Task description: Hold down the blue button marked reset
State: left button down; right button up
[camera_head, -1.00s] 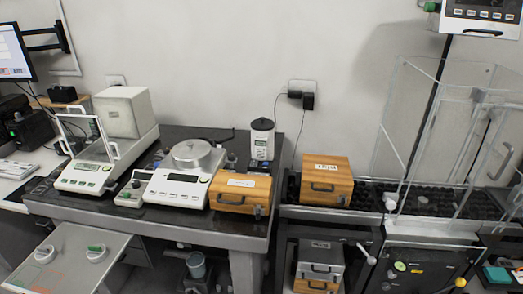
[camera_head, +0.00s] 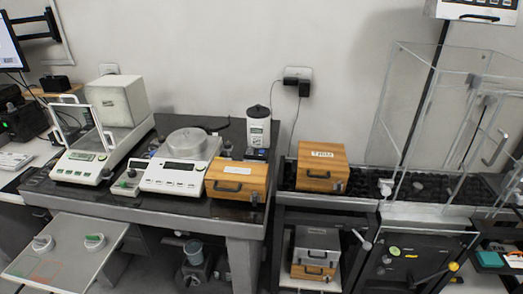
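I cannot make out a blue button marked reset in the head view; the labels and buttons are too small to read. A white balance (camera_head: 177,176) with a round metal pan stands on the dark bench, with small keys on its front. A balance with a clear draft shield (camera_head: 82,166) stands to its left. A small control box (camera_head: 128,182) sits between them. A dark front panel (camera_head: 405,262) at the right bears a green round button (camera_head: 394,251) and a yellow knob (camera_head: 453,266). Neither of my grippers is in view.
Wooden boxes (camera_head: 237,178) (camera_head: 321,167) with handles stand on the bench and the rack beside it. A white canister device (camera_head: 258,128) is behind them. A large clear enclosure (camera_head: 440,120) stands at right. A grey tray table (camera_head: 65,250) juts out at lower left.

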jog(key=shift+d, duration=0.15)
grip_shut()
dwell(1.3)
